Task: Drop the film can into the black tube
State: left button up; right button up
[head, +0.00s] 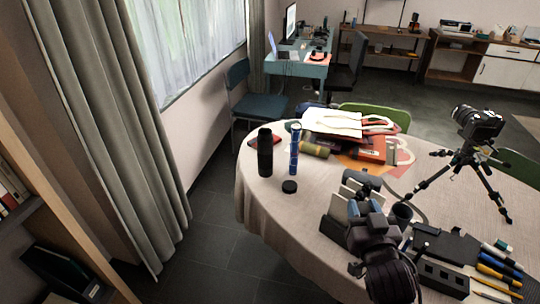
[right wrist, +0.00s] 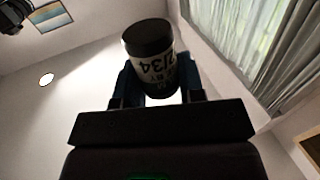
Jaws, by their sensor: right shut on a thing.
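The film can (right wrist: 162,72), with a black lid and a pale label with dark print, is between the fingers of my right gripper (right wrist: 158,86) in the right wrist view. The gripper is shut on it. In the head view my right gripper (head: 366,207) is over the front of the table, and the can is hard to make out against the dark things there. A tall black cylinder (head: 265,155), which looks like the black tube, stands upright at the table's left, well apart from the gripper. Its opening is not clear. My left gripper is not in view.
A blue bottle (head: 294,150) stands just right of the tube, and a black round cap (head: 289,186) lies before them. A green roll (head: 313,149) and bags (head: 345,127) lie behind. A camera on a tripod (head: 468,150) stands right. The cloth (head: 290,220) is clear at front left.

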aim_at(264, 173)
jog(key=i+j+u, duration=0.3)
jog(key=i, duration=0.4)
jog(key=i+u, duration=0.25)
jog(key=i, duration=0.45)
